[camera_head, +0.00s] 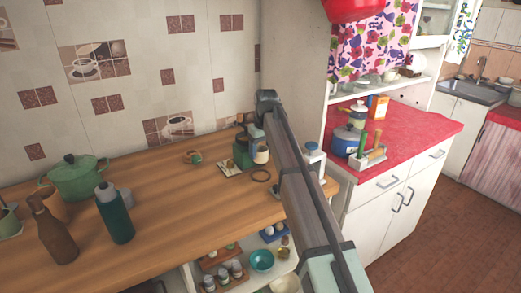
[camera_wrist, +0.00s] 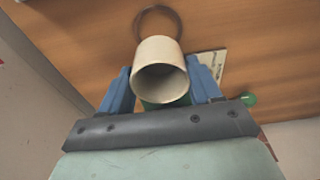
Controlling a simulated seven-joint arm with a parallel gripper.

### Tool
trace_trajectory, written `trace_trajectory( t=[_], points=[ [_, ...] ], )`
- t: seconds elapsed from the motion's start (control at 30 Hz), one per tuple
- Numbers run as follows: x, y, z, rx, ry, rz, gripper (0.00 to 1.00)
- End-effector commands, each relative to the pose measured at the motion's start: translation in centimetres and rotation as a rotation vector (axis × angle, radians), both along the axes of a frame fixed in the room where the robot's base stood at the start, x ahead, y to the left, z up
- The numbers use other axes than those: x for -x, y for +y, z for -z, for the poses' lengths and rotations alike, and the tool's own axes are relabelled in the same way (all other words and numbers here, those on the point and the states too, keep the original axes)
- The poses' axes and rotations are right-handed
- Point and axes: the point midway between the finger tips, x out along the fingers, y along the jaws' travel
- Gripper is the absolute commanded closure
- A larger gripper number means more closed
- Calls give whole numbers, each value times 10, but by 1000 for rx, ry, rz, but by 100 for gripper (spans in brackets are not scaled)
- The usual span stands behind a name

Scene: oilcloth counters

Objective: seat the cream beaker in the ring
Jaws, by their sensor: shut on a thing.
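The cream beaker (camera_wrist: 158,62) is between the two blue fingers of my gripper (camera_wrist: 163,82) in the wrist view, which are shut on it. Its open mouth faces the wrist camera. In the head view the beaker (camera_head: 261,155) shows beside a green container, partly behind my arm. The dark thin ring (camera_wrist: 137,24) lies flat on the wooden counter, just past the beaker in the wrist view. In the head view the ring (camera_head: 252,175) lies below the beaker in the picture, with bare wood inside it. The height of the beaker's base above the counter is unclear.
A green container (camera_head: 242,156) and a pale card (camera_head: 229,169) are close to the beaker. A small round green thing (camera_head: 195,156) lies further left. A green pot (camera_head: 78,177), brown bottle (camera_head: 53,231) and teal bottle (camera_head: 114,216) stand left. The counter's middle is clear.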

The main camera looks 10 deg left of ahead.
Motion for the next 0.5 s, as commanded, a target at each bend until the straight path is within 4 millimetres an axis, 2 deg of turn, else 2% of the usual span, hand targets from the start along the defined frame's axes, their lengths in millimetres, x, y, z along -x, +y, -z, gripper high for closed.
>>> trace_trajectory(
  t=[0.5],
  points=[
    [0, 0, 32, 0, 0, 0, 68]
  ],
)
